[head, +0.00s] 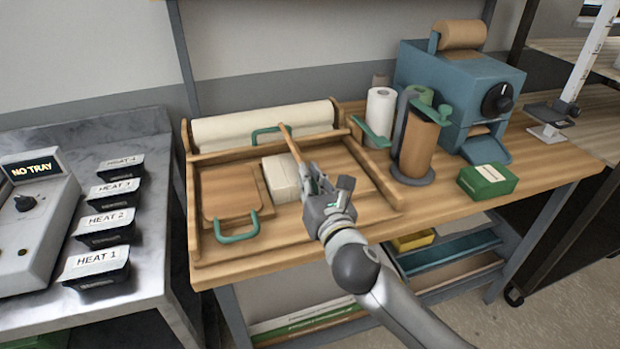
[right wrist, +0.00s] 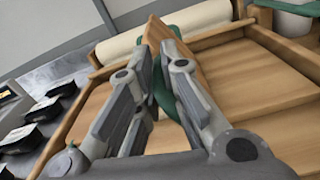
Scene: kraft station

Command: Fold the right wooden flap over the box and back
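The right wooden flap (head: 292,147) stands raised, nearly edge-on, just right of the cream box (head: 279,178). Its teal handle (head: 265,136) sticks out on its left side. In the right wrist view, the flap (right wrist: 197,68) is partly hidden behind one finger, and its handle (right wrist: 162,92) shows between the fingers. My right gripper (head: 314,176) is at the flap's near edge, with a narrow gap between its fingers (right wrist: 152,70). Contact with the flap is unclear. The left flap (head: 222,192), with a teal handle (head: 237,237), lies flat. My left gripper is out of view.
A white roll (head: 262,124) lies behind the wooden tray (head: 193,240). Upright rolls (head: 418,150), a blue dispenser (head: 450,85) and a green box (head: 487,181) stand to the right. A metal counter with labelled black trays (head: 95,265) is at left.

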